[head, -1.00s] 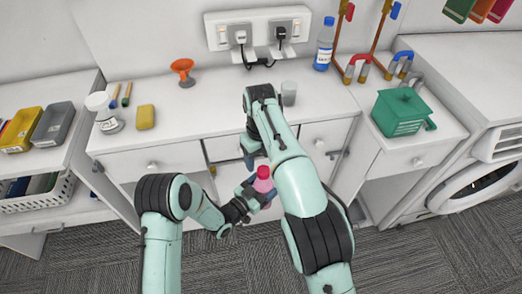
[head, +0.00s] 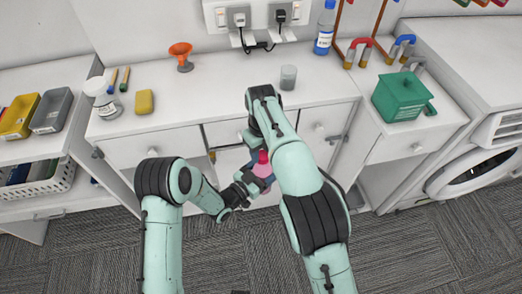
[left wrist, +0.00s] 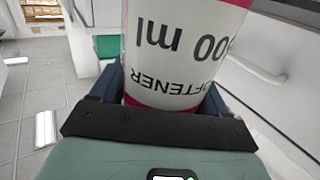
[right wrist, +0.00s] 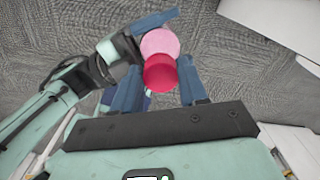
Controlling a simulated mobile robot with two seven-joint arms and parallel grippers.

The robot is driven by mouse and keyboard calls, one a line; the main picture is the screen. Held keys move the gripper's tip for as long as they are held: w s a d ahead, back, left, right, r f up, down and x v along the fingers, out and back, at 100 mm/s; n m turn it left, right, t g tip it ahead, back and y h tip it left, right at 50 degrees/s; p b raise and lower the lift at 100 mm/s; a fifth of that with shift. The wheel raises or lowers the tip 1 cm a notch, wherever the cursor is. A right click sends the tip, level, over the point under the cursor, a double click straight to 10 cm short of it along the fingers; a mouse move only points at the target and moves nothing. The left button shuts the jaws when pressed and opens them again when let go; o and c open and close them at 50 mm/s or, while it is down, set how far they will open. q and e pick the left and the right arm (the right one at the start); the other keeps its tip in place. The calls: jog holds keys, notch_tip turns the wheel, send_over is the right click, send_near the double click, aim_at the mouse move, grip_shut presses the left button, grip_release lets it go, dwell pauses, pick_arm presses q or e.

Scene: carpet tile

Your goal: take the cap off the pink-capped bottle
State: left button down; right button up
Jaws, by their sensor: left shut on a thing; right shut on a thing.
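The pink-capped bottle (head: 263,170) is held in front of the counter, below its top. Its body fills the top of the left wrist view (left wrist: 185,50), with a white label reading "OFTENER" and "00 ml". My left gripper (head: 254,182) is shut around the bottle's body. The deep pink cap (right wrist: 160,74) is between the fingers of my right gripper (right wrist: 158,88), which is shut on it. The cap also shows in the head view (head: 263,156). It is against the lighter pink bottle top; I cannot tell whether it is loosened.
The white counter (head: 215,90) behind my arms carries an orange funnel (head: 181,55), a yellow sponge (head: 144,101), a grey cup (head: 288,77) and a blue-capped bottle (head: 325,28). A green box (head: 402,98) stands at the right. Carpeted floor is clear in front.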

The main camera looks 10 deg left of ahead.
jog(key=n, duration=0.1)
jog(key=s+a+n, duration=0.1)
jog(key=n, duration=0.5)
jog(key=shift+s+d, duration=0.1)
jog(key=shift+d, duration=0.05)
jog(key=n, duration=0.7)
jog(key=shift+s+d, duration=0.15)
jog(key=shift+d, duration=0.05)
jog(key=n, duration=0.7)
jog(key=shift+d, duration=0.3)
jog(key=n, duration=0.7)
jog(key=shift+w+d, duration=0.25)
jog(key=n, duration=0.6)
jog(key=shift+w+d+n, duration=0.25)
jog(key=shift+w+n, duration=0.1)
jog(key=shift+n, duration=0.05)
jog(key=n, duration=0.6)
jog(key=shift+w+r+n, duration=0.1)
jog(key=shift+w+n, duration=0.2)
jog(key=shift+w, duration=0.05)
jog(key=n, duration=0.6)
jog(key=shift+w+a+n, duration=0.1)
jog(key=shift+w+n, duration=0.1)
jog(key=shift+n, duration=0.1)
jog(key=n, duration=0.5)
jog(key=shift+a+r+n, duration=0.1)
jog(key=shift+a+n, duration=0.2)
jog(key=shift+n, duration=0.1)
jog(key=shift+d, duration=0.1)
jog(key=shift+r, duration=0.15)
